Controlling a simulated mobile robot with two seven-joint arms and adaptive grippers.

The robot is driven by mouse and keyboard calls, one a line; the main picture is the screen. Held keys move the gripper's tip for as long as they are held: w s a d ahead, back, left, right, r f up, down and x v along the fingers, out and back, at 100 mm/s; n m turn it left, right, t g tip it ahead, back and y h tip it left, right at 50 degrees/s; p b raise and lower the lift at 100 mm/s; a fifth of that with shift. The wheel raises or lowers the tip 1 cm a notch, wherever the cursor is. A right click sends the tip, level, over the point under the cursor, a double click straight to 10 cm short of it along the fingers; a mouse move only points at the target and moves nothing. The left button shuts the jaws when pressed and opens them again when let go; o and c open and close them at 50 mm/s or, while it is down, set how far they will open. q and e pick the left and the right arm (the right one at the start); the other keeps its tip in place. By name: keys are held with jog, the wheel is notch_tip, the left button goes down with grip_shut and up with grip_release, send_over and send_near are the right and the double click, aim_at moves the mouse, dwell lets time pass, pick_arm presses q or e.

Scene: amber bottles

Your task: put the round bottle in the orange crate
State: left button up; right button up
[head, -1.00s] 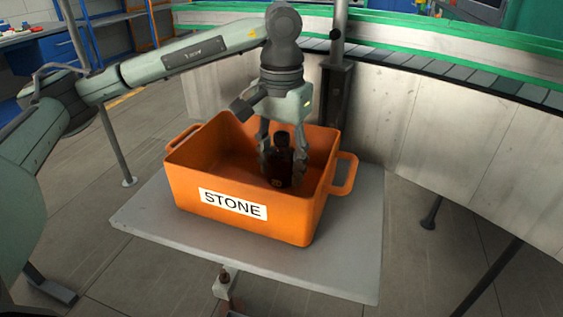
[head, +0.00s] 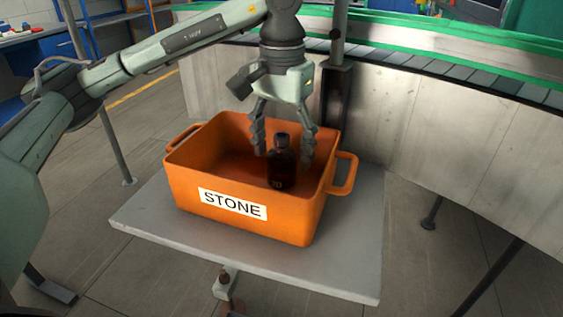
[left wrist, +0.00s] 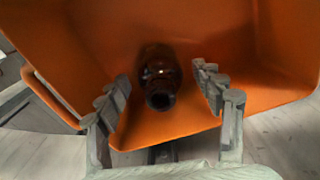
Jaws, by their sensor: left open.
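The round bottle (head: 281,165), dark amber with a black neck, stands upright inside the orange crate (head: 185,181), towards its right side. The crate has a white label reading STONE. My left gripper (head: 283,157) is open, with its fingers spread on both sides of the bottle's neck and apart from it. The left wrist view looks down on the bottle (left wrist: 160,80) against the orange crate wall (left wrist: 215,40), with the open fingers of my left gripper (left wrist: 166,95) to either side. My right gripper is not in view.
The crate rests on a grey table (head: 345,255) with bare space at its front and right edges. A curved conveyor with a green edge (head: 440,50) and a metal side panel stands behind. A dark post (head: 337,95) rises behind the crate.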

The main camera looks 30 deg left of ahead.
aim_at(282, 135)
pick_arm(q)
notch_tip(282, 135, up, 4)
jog(key=shift+r, duration=0.1)
notch_tip(282, 135, up, 3)
jog(key=shift+r+p, duration=0.15)
jog(key=shift+p, duration=0.4)
jog(key=shift+r, duration=0.65)
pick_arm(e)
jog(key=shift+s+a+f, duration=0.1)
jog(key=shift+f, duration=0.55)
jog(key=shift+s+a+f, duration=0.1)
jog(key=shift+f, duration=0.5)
